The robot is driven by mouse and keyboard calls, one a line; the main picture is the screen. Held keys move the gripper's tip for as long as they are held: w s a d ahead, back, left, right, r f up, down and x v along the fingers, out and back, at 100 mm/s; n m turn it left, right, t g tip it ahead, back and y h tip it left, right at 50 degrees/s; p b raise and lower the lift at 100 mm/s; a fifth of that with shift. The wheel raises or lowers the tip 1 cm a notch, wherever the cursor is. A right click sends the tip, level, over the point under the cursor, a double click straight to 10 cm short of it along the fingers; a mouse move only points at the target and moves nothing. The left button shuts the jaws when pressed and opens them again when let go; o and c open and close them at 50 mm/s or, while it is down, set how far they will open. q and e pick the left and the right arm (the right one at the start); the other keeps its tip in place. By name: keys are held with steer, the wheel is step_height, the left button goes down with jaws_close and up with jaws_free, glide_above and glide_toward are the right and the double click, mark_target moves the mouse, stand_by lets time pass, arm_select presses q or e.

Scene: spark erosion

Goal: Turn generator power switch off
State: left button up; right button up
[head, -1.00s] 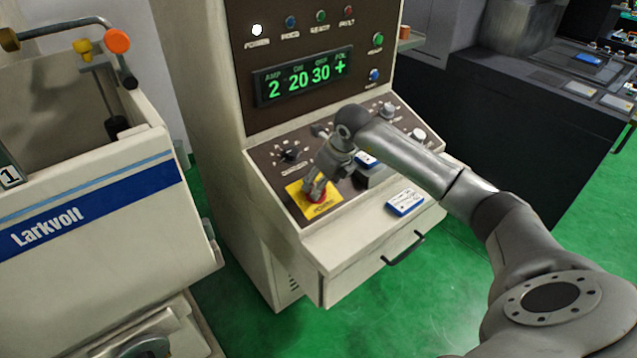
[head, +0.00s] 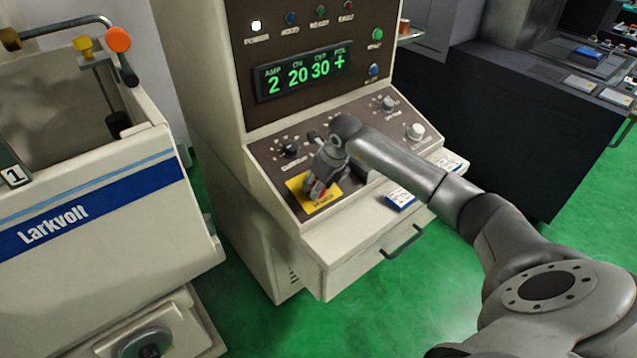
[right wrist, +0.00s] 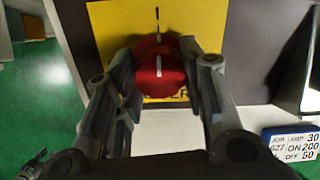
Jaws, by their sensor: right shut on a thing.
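The generator (head: 205,80) is a cream cabinet with a dark, sloping control panel. Its power switch is a red rotary knob on a yellow plate (head: 328,203) at the panel's lower left. My left gripper is not in view.
A blue-and-white card (head: 400,198) lies on the ledge right of the plate, and a drawer handle (head: 402,243) juts out below. Other knobs (head: 415,131) sit on the panel. The Larkvolt machine (head: 90,200) stands left. Green floor is clear in front.

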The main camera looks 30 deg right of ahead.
steer(key=shift+f+n+b, duration=0.1)
steer(key=shift+n+b, duration=0.4)
steer(key=shift+b, duration=0.4)
steer(key=n+b, duration=0.4)
steer(key=shift+w+b, duration=0.1)
steer(key=shift+b, duration=0.3)
steer(key=n+b, duration=0.2)
steer(key=n, duration=0.1)
steer(key=n+b, duration=0.2)
steer(key=n, duration=0.2)
steer(key=shift+n+b, duration=0.3)
steer(key=shift+b, duration=0.1)
steer(key=shift+n+b, duration=0.5)
steer(key=shift+n, duration=0.7)
steer(key=shift+r+n+g+b, duration=0.2)
steer(key=shift+n+g+b, duration=0.2)
steer(key=shift+n, duration=1)
steer(key=o, duration=1)
